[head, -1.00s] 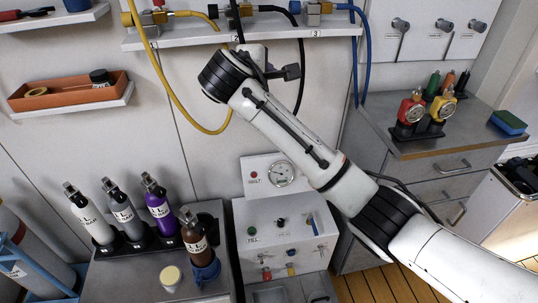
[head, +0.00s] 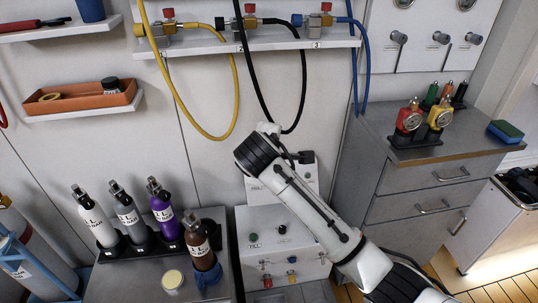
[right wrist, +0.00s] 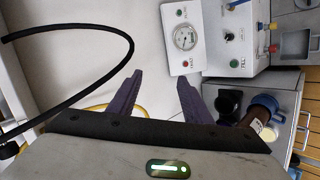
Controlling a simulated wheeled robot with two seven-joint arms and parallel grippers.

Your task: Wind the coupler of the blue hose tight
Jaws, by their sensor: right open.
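The blue hose (head: 365,65) hangs from the right end of the wall shelf. Its blue coupler (head: 313,21) sits at the station marked 3, beside a red knob; how tight it is cannot be told. My right arm comes in from the lower right of the head view, with its wrist in front of the wall, well below the coupler. The fingers are not clear there. In the right wrist view my right gripper (right wrist: 156,90) is open, with two purple fingers apart and nothing between them. My left gripper is not in view.
The yellow hose (head: 172,85) and black hose (head: 303,85) hang in loops from the same shelf (head: 230,45). A panel with a gauge (right wrist: 185,37) stands below. Several bottles, including a brown one (head: 198,240), stand lower left. A grey cabinet (head: 400,195) is at the right.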

